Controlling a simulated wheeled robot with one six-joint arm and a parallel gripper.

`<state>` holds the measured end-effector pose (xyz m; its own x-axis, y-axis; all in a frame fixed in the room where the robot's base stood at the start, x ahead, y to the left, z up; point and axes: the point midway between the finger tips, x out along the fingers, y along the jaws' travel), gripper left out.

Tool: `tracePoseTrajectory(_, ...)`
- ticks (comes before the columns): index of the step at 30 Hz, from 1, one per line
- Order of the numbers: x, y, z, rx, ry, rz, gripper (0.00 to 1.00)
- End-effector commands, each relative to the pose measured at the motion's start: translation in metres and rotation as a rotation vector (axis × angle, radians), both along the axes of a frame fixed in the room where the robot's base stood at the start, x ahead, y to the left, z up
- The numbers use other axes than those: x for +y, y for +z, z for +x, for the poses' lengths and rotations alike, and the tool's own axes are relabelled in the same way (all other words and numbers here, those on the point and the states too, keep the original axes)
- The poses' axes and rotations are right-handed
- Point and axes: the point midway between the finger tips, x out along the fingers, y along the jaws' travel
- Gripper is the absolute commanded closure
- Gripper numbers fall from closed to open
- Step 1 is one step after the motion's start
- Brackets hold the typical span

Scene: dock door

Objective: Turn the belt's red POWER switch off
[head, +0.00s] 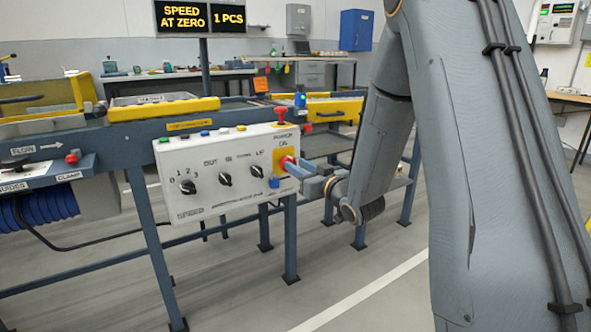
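The red POWER switch (285,162) sits on a yellow plate at the right end of the white control panel (228,172). Lettering that reads POWER and ON is just above it. My gripper (291,169) is at the switch, coming from the right, and its tip partly covers the switch and plate. I cannot tell whether the fingers touch the switch or are closed on it. The exact position of the switch is too small and covered to read.
The panel also has a speed knob (188,187), two more black knobs, and a red button (281,116) on top. A display (184,17) reads SPEED AT ZERO. The blue conveyor frame (150,133) stands behind. Open floor lies in front.

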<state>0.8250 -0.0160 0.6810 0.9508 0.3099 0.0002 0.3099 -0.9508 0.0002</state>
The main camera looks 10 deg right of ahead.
Motion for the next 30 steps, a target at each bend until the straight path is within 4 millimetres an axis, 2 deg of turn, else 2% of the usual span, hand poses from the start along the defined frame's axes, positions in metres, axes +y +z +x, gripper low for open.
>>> tracePoseTrajectory(6,0.005,0.0,0.015,0.0,-0.001,0.0,0.71)
tracePoseTrajectory(14,0.005,0.0,0.016,0.001,-0.001,0.0,0.71)
tracePoseTrajectory(19,0.005,0.0,0.015,0.0,-0.001,0.0,1.0)
tracePoseTrajectory(30,0.004,0.001,0.015,0.011,-0.001,0.031,1.0)
